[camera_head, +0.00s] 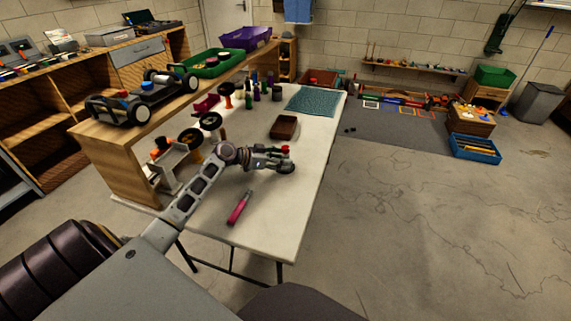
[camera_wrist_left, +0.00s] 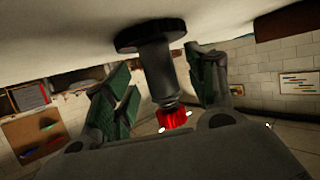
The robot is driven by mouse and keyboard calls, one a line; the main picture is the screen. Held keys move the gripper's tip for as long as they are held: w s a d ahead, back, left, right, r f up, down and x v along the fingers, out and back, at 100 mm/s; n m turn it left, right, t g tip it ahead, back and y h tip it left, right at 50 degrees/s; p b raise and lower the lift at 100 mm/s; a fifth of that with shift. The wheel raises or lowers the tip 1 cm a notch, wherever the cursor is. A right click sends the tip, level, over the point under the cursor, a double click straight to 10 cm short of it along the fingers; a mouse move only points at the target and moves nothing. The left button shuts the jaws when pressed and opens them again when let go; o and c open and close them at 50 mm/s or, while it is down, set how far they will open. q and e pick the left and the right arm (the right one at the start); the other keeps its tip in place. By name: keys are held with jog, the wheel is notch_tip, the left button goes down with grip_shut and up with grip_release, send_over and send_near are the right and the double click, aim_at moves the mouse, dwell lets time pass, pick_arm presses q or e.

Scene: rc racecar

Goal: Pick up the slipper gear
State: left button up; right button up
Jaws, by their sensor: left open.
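A part with a black disc, grey shaft and red end, apparently the slipper gear (camera_head: 286,169), stands on the white table (camera_head: 290,215). In the left wrist view, where the table is at the top, its grey shaft (camera_wrist_left: 156,70) lies between the two green-padded fingers. My left gripper (camera_head: 277,158) is open around the part, with visible gaps on both sides of the shaft. The red end points away from the table, towards my palm. My right gripper is not in view.
A pink-handled tool (camera_head: 239,207) lies nearer on the table. A brown tray (camera_head: 284,127) and a teal mat (camera_head: 312,100) lie beyond. Several small bottles stand further back. A wooden shelf (camera_head: 119,150) with a car chassis (camera_head: 150,97) borders the left side.

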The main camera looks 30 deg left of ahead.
pick_arm(q)
jog(key=shift+x, duration=0.95)
jog(key=shift+w, duration=0.1)
jog(key=c, duration=1.2)
